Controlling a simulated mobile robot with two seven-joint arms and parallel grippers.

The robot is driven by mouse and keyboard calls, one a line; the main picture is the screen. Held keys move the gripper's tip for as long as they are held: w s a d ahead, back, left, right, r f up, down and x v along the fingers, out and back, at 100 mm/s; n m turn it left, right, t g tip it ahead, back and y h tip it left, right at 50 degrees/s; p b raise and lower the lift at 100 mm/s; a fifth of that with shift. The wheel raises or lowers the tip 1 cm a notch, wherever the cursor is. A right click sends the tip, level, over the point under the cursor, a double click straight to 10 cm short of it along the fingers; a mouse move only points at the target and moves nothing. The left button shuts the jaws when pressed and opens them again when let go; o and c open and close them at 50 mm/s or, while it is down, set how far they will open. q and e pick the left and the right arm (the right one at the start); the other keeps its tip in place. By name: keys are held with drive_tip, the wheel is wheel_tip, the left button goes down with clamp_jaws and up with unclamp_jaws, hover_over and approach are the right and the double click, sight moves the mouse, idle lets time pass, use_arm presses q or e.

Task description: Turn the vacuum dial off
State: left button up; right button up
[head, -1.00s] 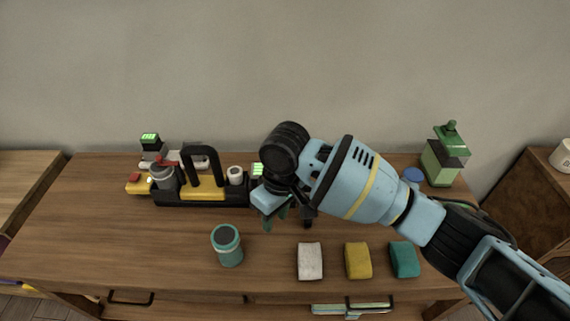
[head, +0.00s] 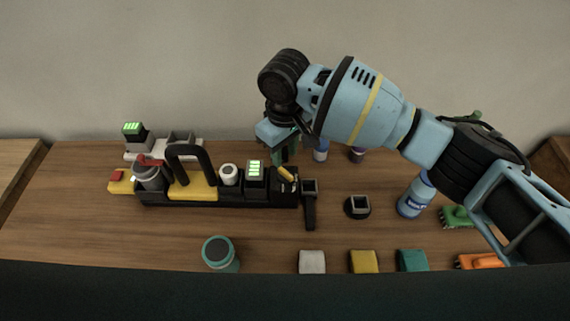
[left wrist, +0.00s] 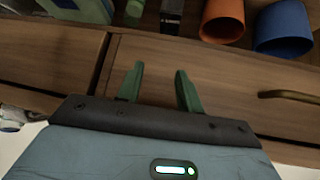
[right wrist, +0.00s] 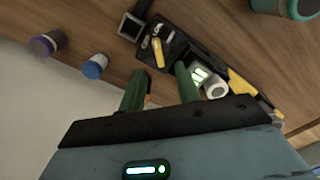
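The vacuum is a long black and yellow unit with a black arched handle, on the wooden table; its black body (head: 215,198) shows in the head view. Its yellow dial (head: 287,174) is at the right end, beside a green-lit battery block (head: 256,174). My right gripper (head: 284,153) is above and just behind that end. In the right wrist view the gripper (right wrist: 160,76) is open and empty, with the yellow dial (right wrist: 157,48) beyond its fingertips, apparently not touching. My left gripper (left wrist: 160,70) is open and empty in front of a drawer, outside the head view.
A blue-white bottle (head: 412,197) and a black square-socket piece (head: 357,206) stand right. Two small capped bottles (right wrist: 95,66) are near my right gripper. Orange (left wrist: 222,22) and blue (left wrist: 283,28) cups are near my left gripper.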

sight(285, 171)
wheel_tip(285, 171, down, 7)
drive_tip(key=shift+w+r, duration=0.1)
drive_tip(key=shift+r, duration=0.1)
drive_tip(key=shift+c, duration=0.4)
clamp_jaws()
